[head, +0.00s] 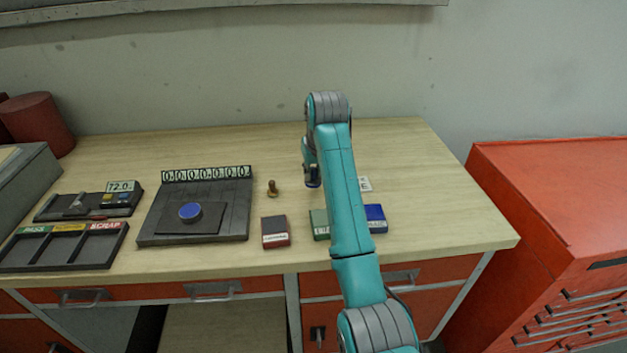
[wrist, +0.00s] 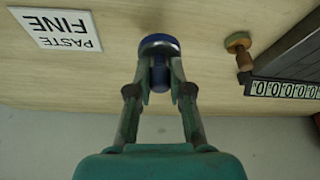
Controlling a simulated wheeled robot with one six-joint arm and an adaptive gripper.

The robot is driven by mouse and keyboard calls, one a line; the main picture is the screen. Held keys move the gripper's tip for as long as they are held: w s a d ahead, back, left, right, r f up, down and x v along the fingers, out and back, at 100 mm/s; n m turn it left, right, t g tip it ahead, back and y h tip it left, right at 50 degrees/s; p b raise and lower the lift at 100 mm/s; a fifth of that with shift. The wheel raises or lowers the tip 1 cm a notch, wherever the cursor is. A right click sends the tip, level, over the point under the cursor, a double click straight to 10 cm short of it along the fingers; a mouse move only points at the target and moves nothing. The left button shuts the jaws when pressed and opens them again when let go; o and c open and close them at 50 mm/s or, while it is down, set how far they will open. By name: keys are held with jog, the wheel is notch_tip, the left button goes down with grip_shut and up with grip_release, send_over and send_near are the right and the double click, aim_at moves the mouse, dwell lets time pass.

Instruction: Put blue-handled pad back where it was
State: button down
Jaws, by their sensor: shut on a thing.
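The blue-handled pad (wrist: 159,44) has a round disc and a blue grip, and in the wrist view my gripper (wrist: 160,82) is shut on that grip. In the head view the pad (head: 313,183) shows small at the lower end of my wrist, over the back part of the bench. My gripper is mostly hidden there by my arm. I cannot tell whether the disc touches the bench top. A white card reading "PASTE FINE" (wrist: 62,28) lies left of the pad in the wrist view; part of it (head: 364,184) shows right of my arm in the head view.
A small brass-and-wood pad (head: 272,188) stands left of my gripper. A dark counter board (head: 224,222) with a blue knob is further left. A dark red box (head: 274,232), a green box (head: 320,224) and a blue box (head: 376,218) sit near the front edge. The bench's right end is clear.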

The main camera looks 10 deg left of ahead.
aim_at(314, 177)
jog(key=shift+f, duration=1.5)
jog(key=c, duration=1.1)
grip_release()
jog(key=shift+f, duration=0.1)
